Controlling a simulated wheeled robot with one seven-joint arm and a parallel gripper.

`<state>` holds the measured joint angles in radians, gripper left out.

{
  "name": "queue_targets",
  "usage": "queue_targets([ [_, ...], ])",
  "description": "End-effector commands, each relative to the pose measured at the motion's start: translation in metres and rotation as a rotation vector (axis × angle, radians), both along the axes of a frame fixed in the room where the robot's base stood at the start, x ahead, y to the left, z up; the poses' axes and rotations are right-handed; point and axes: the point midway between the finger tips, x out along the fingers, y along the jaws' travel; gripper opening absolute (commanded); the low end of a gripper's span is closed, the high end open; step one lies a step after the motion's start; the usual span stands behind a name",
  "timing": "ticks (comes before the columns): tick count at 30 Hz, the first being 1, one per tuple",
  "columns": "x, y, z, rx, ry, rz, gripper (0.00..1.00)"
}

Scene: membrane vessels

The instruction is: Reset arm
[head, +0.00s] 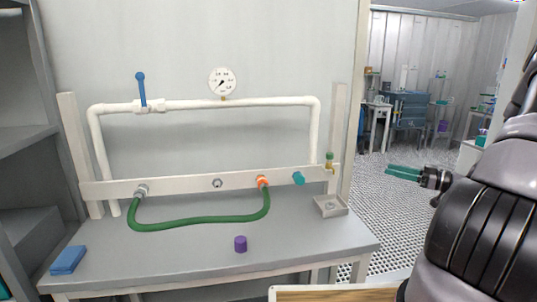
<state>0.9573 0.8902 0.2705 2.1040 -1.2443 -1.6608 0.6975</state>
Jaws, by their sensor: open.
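My gripper (404,173) shows in the head view at the right, with teal fingers pointing left. It is open and empty, held in the air to the right of the grey workbench (305,258). My dark arm fills the right edge of the view and hides what is behind it. The gripper touches nothing that I can see.
On the bench stand a white pipe frame with a blue-handled valve (142,90), a gauge (222,82) and a green hose (200,221). A purple cylinder (240,244) and a blue block (68,260) lie on the top. Open floor (390,215) lies right of the bench.

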Motion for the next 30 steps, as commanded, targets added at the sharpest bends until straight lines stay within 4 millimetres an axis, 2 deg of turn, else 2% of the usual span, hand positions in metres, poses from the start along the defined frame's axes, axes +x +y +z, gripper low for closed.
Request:
queue_targets([
  [11,0.033,-0.002,0.017,-0.12,0.059,-0.112,0.49],
  [19,0.067,-0.008,0.044,-0.264,0.126,-0.274,0.49],
  [23,0.083,-0.012,0.071,-0.353,0.166,-0.396,0.49],
  [25,0.09,-0.015,0.092,-0.406,0.193,-0.484,0.49],
  [28,0.092,-0.017,0.127,-0.468,0.239,-0.627,0.49],
  [30,0.085,-0.017,0.152,-0.494,0.278,-0.726,0.49],
])
